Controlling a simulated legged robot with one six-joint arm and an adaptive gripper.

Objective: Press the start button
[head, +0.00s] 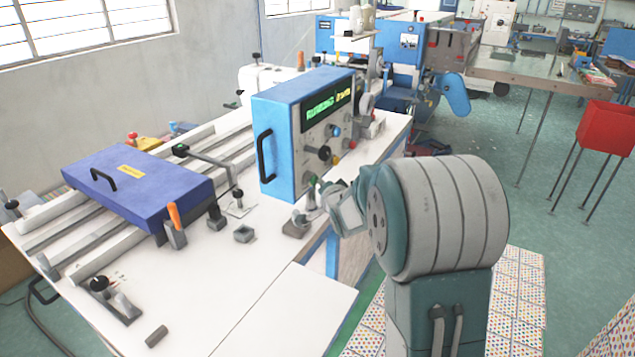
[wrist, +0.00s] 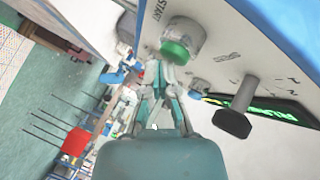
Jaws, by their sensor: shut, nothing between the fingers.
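The start button (wrist: 178,48) is a green cap on a grey collar in the wrist view, with a START label beside it on the pale panel. In the head view the green button (head: 312,181) shows low on the control panel's front. My gripper (wrist: 166,70) is shut and empty, its fingertips right at the green cap's edge; I cannot tell whether they touch it. In the head view my gripper (head: 322,194) is small and partly hidden by my arm, just by the button.
The blue control box (head: 272,140) has a lit green display (head: 328,106), apparently reading "RUNNING", and a black knob (head: 324,153) above the button. A blue-purple case (head: 138,190) lies on rails at left. A red box (head: 606,128) stands on legs at right.

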